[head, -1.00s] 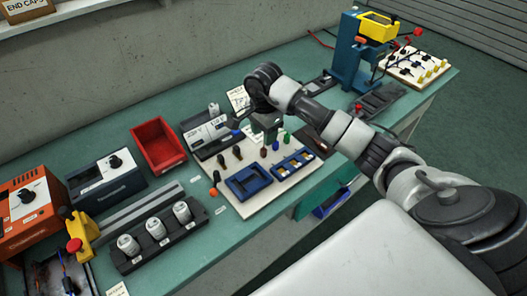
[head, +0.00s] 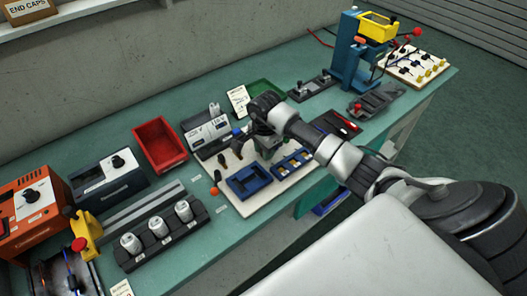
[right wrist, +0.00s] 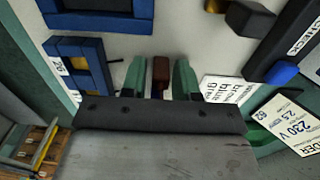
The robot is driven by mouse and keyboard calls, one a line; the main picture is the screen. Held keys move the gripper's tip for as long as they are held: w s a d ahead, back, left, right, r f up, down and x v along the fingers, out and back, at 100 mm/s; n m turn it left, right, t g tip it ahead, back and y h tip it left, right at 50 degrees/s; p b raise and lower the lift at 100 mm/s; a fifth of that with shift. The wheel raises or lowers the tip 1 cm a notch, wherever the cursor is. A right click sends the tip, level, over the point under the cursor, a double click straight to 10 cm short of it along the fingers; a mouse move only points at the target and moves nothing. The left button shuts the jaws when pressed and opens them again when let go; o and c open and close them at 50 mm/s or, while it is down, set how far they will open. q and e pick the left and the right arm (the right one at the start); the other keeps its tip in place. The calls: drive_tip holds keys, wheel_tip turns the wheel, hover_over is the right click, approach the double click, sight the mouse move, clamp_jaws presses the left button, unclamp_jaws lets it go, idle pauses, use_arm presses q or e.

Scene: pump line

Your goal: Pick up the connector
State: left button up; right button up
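My right gripper (right wrist: 158,82) points down over the white board (head: 242,209). Its two green fingers stand apart, one on each side of a small brown-red block (right wrist: 160,69). Slim gaps seem to show beside the block, and I cannot tell whether this is the connector. In the head view my right gripper (head: 268,146) and wrist hide part of the board. A blue tray with compartments (head: 306,155) holds small pale pieces. Another blue tray (head: 235,185) stands to its left. My left gripper is not in view.
A labelled grey tester (head: 207,134) stands close behind the board. A red bin (head: 158,146) is left of it. A black rack with white cylinders (head: 130,262) is at the front left. A blue press (head: 346,62) stands at the back right.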

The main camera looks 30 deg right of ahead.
clamp_jaws()
drive_tip(key=shift+r, duration=0.1)
